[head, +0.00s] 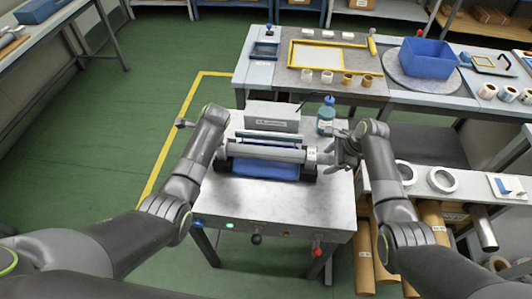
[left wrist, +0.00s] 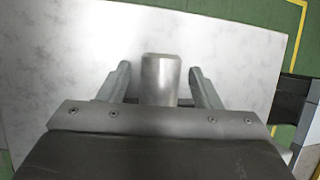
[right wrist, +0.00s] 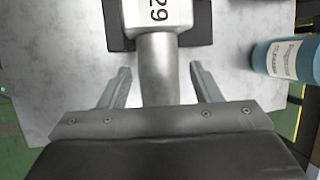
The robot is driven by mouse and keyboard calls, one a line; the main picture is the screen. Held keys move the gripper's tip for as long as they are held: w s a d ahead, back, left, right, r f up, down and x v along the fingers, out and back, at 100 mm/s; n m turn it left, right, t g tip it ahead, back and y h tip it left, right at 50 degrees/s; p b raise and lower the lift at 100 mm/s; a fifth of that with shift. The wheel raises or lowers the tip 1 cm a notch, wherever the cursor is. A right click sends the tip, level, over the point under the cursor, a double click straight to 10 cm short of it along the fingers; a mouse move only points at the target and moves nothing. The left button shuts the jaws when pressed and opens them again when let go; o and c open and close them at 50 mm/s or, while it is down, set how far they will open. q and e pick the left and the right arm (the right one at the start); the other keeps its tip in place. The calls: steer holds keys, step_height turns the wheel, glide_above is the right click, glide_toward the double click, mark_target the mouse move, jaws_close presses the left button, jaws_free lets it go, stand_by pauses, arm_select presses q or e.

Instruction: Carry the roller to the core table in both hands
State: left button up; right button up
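The roller (head: 265,152) is a grey metal cylinder lying across dark supports on the white-topped machine table (head: 325,205). In the left wrist view its bare shaft end (left wrist: 160,82) lies between the fingers of my open left gripper (left wrist: 159,68), with gaps on both sides. In the right wrist view the other shaft end (right wrist: 157,80), beside a white label reading 29, lies between the fingers of my open right gripper (right wrist: 160,68), also with gaps. In the head view my right gripper (head: 343,150) is at the roller's right end; my left fingers are largely hidden by my arm.
A long bench at the back holds a blue bin (head: 428,60) and several cores. A shelf at right holds white rings (head: 442,179). Green floor is clear at left.

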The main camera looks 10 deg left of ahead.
arm_select(q)
jaws_close()
arm_select(e)
jaws_close()
arm_select(q)
steer(key=shift+w+r, duration=0.1)
steer(key=shift+r, duration=0.05)
arm_select(e)
steer(key=shift+w+r, duration=0.1)
steer(key=shift+r, duration=0.05)
